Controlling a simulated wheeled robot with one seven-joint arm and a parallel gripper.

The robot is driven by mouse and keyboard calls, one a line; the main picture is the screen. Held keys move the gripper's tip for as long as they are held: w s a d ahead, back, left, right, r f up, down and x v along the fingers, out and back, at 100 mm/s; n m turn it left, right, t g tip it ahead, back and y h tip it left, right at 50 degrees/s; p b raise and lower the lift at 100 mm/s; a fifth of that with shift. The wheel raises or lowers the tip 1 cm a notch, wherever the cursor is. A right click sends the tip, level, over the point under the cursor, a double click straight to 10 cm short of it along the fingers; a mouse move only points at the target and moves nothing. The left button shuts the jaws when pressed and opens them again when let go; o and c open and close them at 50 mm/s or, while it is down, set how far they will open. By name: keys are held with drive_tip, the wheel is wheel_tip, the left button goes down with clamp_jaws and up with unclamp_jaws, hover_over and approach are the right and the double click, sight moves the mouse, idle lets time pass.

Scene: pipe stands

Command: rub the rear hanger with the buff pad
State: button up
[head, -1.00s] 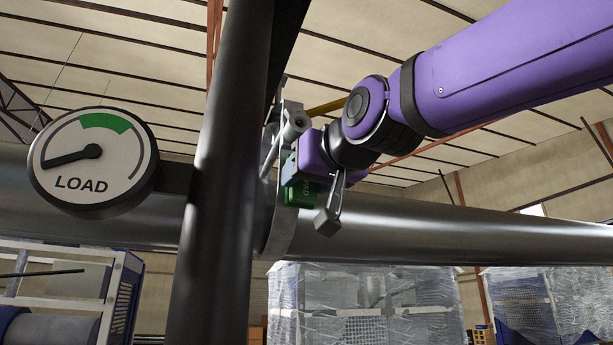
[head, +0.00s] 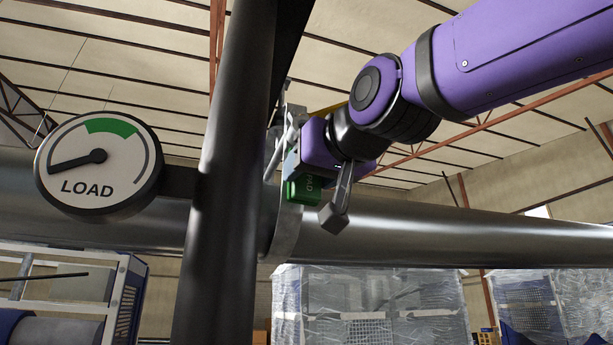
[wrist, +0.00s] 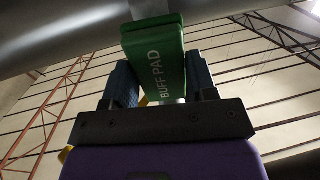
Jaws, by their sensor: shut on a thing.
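My gripper (head: 303,178) is shut on the green buff pad (head: 305,191), at the hanger beyond the dark upright post. In the wrist view the pad (wrist: 155,60) stands between the two fingers with its lettering showing. The hanger (head: 286,232) is a grey metal band around the large horizontal pipe, partly hidden by the post and my gripper. A light grey strip of metal (wrist: 148,8) shows at the pad's far end in the wrist view. The pad looks very close to the hanger; I cannot tell whether they touch.
The dark post (head: 225,190) stands in front, left of my gripper. A LOAD gauge (head: 98,165) sits left of it, its needle low on the left. The horizontal pipe (head: 400,222) runs across. Wrapped pallets (head: 370,305) stand below; the space right of my gripper looks open.

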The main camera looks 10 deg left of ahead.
drive_tip(key=v, duration=0.5)
drive_tip(key=shift+s+a, duration=0.1)
drive_tip(key=shift+s, duration=0.45)
drive_tip(key=o, duration=0.3)
drive_tip(key=c, duration=0.3)
